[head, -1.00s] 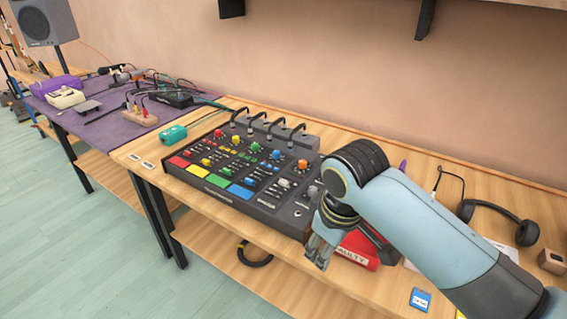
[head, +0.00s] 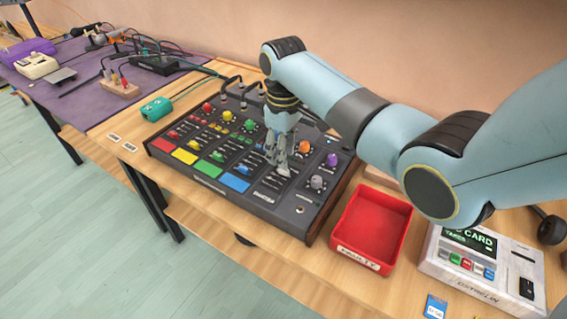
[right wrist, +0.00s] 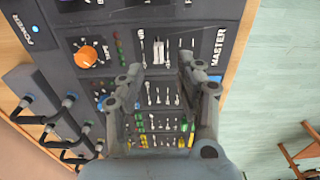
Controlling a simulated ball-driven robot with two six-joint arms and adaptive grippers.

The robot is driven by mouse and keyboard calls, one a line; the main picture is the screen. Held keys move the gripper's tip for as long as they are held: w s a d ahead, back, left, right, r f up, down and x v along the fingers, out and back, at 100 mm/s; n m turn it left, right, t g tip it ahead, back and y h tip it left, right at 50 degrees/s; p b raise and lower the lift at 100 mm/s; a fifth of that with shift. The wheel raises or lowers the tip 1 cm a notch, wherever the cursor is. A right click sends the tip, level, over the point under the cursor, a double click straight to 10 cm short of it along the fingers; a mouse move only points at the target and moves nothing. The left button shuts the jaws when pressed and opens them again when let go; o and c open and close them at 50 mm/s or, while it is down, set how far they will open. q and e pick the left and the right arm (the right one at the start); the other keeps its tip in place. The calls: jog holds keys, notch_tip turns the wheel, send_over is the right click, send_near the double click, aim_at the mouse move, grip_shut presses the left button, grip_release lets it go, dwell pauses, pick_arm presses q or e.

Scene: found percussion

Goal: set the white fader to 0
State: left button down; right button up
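The black mixer (head: 215,163) lies on the wooden bench, with coloured knobs, several fader slots and coloured pads along its front edge. My right gripper (head: 277,166) is over its right part, fingers pointing down. In the right wrist view the fingers (right wrist: 158,64) are apart with nothing held between them. Pale fader caps (right wrist: 158,71) show between the fingertips, beside the MASTER label. I cannot tell for sure which one is the white fader, nor whether a finger touches it. In the head view my gripper hides part of this area. My left gripper is not in view.
A red tray (head: 373,228) stands right of the mixer, and a white card reader (head: 485,265) is further right. A teal box (head: 156,109) and cables lie at the mixer's back left. A purple cloth (head: 85,118) covers the table beyond.

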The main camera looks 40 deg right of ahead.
notch_tip(320, 180, down, 3)
jog(key=shift+w+d+f, duration=0.1)
jog(key=shift+f, duration=0.85)
jog(key=shift+c, duration=0.4)
jog(key=c, duration=0.5)
grip_shut()
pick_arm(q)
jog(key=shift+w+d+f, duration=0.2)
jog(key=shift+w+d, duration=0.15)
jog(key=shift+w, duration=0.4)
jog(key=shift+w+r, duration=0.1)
